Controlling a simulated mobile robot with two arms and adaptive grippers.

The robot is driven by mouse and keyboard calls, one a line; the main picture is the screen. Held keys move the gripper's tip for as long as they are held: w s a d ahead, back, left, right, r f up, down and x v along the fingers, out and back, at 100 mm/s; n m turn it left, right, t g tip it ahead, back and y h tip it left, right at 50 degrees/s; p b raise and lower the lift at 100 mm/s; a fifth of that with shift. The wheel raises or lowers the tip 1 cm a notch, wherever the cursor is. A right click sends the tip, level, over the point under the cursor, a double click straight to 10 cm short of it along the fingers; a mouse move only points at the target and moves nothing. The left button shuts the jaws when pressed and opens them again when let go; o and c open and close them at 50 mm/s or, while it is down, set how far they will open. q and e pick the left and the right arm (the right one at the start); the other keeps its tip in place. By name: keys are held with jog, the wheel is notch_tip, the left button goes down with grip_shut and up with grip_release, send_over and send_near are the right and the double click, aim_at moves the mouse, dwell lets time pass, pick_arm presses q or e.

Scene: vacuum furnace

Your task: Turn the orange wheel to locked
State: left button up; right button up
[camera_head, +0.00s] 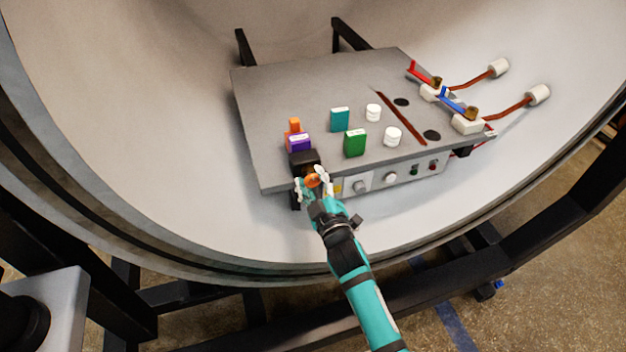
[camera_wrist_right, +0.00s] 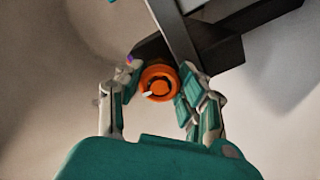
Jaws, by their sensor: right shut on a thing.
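The orange wheel (camera_head: 314,181) is at the front left edge of the grey platform, below a dark block. In the right wrist view the orange wheel (camera_wrist_right: 158,82) shows as a ring with a darker orange centre and a small white mark at its lower left. My right gripper (camera_head: 314,186) is at the wheel, with one finger on each side, shut on it. In the right wrist view its fingers (camera_wrist_right: 158,92) flank the wheel. The head view shows the wheel only in part, and I cannot read its lock position. My left gripper is not in view.
The grey platform (camera_head: 275,95) carries purple, orange, teal and green blocks, white cylinders and red and blue levers (camera_head: 452,103). A dark block (camera_head: 303,160) stands right behind the wheel. Knobs line the front panel (camera_head: 405,174). The curved chamber wall (camera_head: 130,110) surrounds everything.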

jog(key=shift+f, duration=0.1)
jog(key=o, duration=1.2)
jog(key=v, duration=1.2)
